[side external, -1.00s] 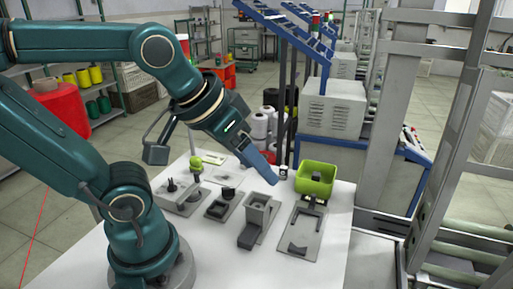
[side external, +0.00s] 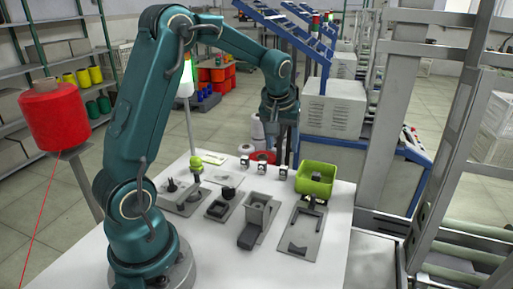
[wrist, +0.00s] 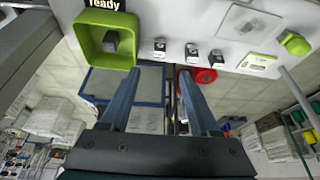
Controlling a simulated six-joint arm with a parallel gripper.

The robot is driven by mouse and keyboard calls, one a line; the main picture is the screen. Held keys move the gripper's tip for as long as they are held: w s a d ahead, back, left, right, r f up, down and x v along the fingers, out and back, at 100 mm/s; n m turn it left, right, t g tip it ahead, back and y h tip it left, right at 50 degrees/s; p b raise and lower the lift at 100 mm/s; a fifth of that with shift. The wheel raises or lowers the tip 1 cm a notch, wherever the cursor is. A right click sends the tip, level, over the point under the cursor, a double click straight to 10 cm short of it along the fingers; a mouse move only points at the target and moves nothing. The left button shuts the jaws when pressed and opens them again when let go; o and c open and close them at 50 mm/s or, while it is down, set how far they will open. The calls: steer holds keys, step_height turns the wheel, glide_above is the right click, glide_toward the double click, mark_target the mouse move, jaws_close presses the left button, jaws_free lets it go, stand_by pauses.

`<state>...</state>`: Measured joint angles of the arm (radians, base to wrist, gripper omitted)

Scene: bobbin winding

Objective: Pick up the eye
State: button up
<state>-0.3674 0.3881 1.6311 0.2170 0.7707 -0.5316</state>
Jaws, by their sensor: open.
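Three small grey-and-white pieces with dark round marks stand in a row at the table's far edge. They are the left piece (side external: 245,163), the middle piece (side external: 262,168) and the right piece (side external: 283,172). They look like guide eyes, but I cannot tell which one is the task's eye. In the wrist view they show as a left piece (wrist: 160,47), a middle piece (wrist: 191,52) and a right piece (wrist: 216,57), above the fingertips in the picture. My gripper (wrist: 158,74) is open with nothing between its fingers. It points down by the far edge.
A green bin (side external: 316,188) holding a dark block (wrist: 111,42) stands right of the pieces. Grey fixtures (side external: 258,212) fill the table's middle. A lime-topped post (side external: 196,163) stands at left. A red spool (wrist: 205,76) lies beyond the edge. The front of the white table is clear.

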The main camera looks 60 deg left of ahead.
mark_target(284, 167)
steer(key=x, duration=1.1)
steer(key=shift+f, duration=0.1)
jaws_close()
